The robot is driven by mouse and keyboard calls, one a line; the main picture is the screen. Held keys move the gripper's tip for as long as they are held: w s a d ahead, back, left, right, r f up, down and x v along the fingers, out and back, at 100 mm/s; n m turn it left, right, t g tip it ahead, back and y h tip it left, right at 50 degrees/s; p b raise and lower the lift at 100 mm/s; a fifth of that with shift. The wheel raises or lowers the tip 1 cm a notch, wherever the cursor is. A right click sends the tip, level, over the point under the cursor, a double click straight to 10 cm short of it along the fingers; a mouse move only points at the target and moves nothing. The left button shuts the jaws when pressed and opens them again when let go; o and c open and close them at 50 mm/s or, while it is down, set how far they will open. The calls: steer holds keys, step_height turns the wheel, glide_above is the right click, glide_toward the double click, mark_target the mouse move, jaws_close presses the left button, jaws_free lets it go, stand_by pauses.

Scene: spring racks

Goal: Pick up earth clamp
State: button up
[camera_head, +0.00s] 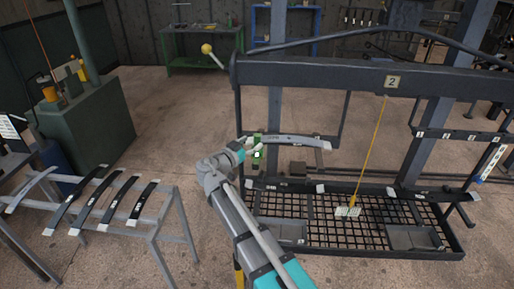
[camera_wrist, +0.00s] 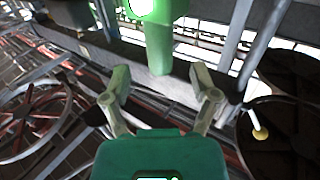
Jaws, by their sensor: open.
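The earth clamp (camera_head: 258,150) appears to be the small green piece at the left end of a grey curved leaf spring hanging on the rack. In the wrist view a green upright part (camera_wrist: 158,48), bright at its top, stands ahead of my gripper and is probably the same clamp. My gripper (camera_wrist: 160,75) is open, with one finger on each side of the line to that part. The fingers do not visibly touch it. In the head view my gripper (camera_head: 248,153) is right beside the clamp, and its fingers are hard to make out.
The grey rack marked 2 (camera_head: 310,74) has a mesh tray (camera_head: 310,232) below. A yellow cord (camera_head: 371,145) hangs from the top beam. A stand with several dark leaf springs (camera_head: 178,215) is at the left. A green cabinet (camera_head: 85,135) stands behind it. Open floor lies between.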

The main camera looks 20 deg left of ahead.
mark_target(255, 140)
steer(key=shift+x, duration=1.8)
jaws_close()
